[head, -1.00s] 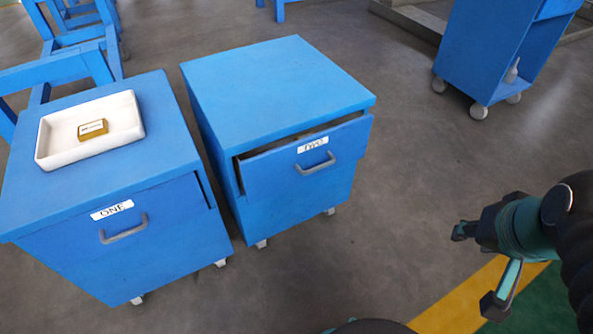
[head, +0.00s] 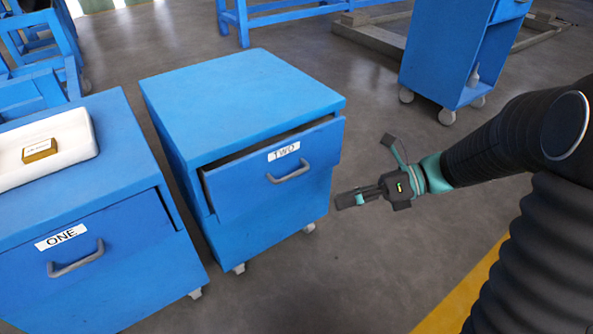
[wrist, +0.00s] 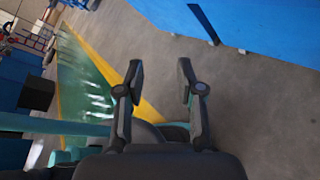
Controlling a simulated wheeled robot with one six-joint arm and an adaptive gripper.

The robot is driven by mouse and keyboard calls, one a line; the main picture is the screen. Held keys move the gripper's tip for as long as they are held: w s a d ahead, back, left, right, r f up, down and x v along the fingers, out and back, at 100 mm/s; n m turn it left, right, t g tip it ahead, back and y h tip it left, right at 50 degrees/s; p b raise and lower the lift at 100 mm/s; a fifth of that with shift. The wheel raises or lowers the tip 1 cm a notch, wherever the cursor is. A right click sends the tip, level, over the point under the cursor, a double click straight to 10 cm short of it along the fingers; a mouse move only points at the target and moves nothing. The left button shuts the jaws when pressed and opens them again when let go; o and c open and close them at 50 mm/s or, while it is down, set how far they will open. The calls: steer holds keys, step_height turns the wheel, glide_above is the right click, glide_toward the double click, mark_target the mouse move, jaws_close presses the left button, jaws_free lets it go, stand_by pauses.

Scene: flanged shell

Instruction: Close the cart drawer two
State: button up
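The drawer labelled TWO (head: 272,170) is the top drawer of a blue cart (head: 240,95) in the head view. It stands partly open, with a dark gap behind its front. Its grey handle (head: 289,172) is below the label. My gripper (head: 366,170) is in the air to the right of the drawer front, apart from it. Its fingers are spread and empty. In the wrist view my gripper (wrist: 159,72) also shows two parted fingers with only floor between them. A blue surface (wrist: 255,25) lies at the top right there; I cannot tell which part of a cart it is.
A second cart with a drawer labelled ONE (head: 100,245) stands at the left, its drawer looking shut. A white tray (head: 82,140) with a small yellow box (head: 39,150) sits on it. Another blue cart (head: 445,50) stands at the back right. Floor is clear between.

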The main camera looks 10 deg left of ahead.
mark_target(291, 176)
steer(key=w+f+m+t+y+b, duration=0.3)
steer(key=w+f+m+y, duration=0.35)
steer(key=w+m, duration=0.4)
steer(key=a, duration=0.4)
steer(key=s+a, duration=0.1)
steer(key=a, duration=0.4)
steer(key=a+r+b, duration=0.1)
steer(key=a, duration=0.4)
steer(key=shift+s+a+r, duration=0.1)
steer(key=shift+s+a, duration=0.05)
steer(key=shift+s, duration=0.25)
jaws_close()
